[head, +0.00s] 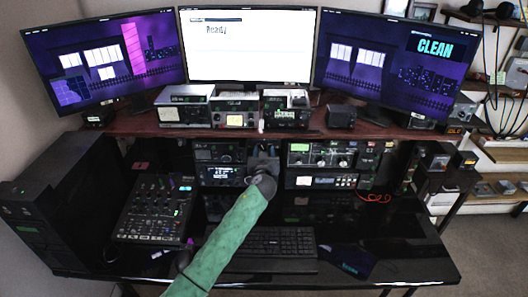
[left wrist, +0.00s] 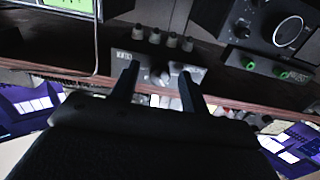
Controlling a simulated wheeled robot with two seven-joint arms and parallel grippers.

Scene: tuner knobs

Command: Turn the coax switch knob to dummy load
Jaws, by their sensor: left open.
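A small grey panel (left wrist: 148,66) with a knob (left wrist: 160,76) shows in the left wrist view, seen upside down. It looks like the coax switch, but its lettering is too small to read, so I cannot tell the knob's position. My left gripper (left wrist: 158,70) is open, with one finger on each side of the knob in the picture. I cannot tell whether either finger touches it. In the head view my left gripper (head: 263,153) is in front of the equipment below the shelf and hides the panel. My right gripper is not in view.
A radio with a large round dial (left wrist: 287,31) and green terminals (left wrist: 248,63) are close by in the wrist view. Several small knobs (left wrist: 171,41) line the panel's edge. A mixer (head: 155,208) and keyboard (head: 270,242) lie on the black desk. The shelf (head: 340,133) overhangs.

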